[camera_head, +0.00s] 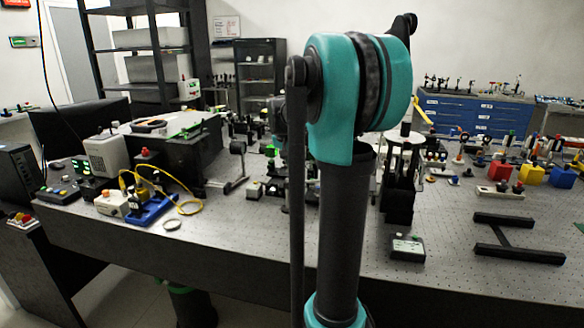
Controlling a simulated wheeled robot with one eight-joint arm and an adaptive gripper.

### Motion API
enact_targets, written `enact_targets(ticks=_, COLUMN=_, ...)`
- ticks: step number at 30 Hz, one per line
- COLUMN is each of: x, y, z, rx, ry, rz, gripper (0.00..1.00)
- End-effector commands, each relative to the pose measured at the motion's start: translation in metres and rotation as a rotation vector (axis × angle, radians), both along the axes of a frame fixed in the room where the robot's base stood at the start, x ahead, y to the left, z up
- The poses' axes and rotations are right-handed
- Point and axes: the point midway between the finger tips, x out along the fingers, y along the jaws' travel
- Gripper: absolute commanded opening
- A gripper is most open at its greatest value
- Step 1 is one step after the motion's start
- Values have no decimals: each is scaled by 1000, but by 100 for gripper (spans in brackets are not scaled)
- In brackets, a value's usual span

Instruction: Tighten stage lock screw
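My teal and dark arm stands upright in the middle of the head view and covers the centre of the bench. My gripper is not visible; the arm's far end is hidden or out of frame. I cannot make out a stage lock screw. Several small dark optical mounts and stages crowd the bench behind and beside the arm, too small or covered to tell apart. A tall dark post assembly (398,185) with a pale round top stands just right of the arm.
The perforated grey bench (250,262) has a clear front strip. A small box (407,247) and a black H-shaped frame (518,240) lie right. A blue device (152,211) with yellow cable sits left. Red (500,171) and yellow (531,174) blocks stand far right.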

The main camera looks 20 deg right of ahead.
Motion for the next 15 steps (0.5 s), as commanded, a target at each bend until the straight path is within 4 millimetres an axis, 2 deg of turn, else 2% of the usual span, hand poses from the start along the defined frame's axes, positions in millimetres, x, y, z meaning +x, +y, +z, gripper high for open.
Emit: enact_targets(ticks=15, x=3, y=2, z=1, rx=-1, ry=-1, rz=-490, gripper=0)
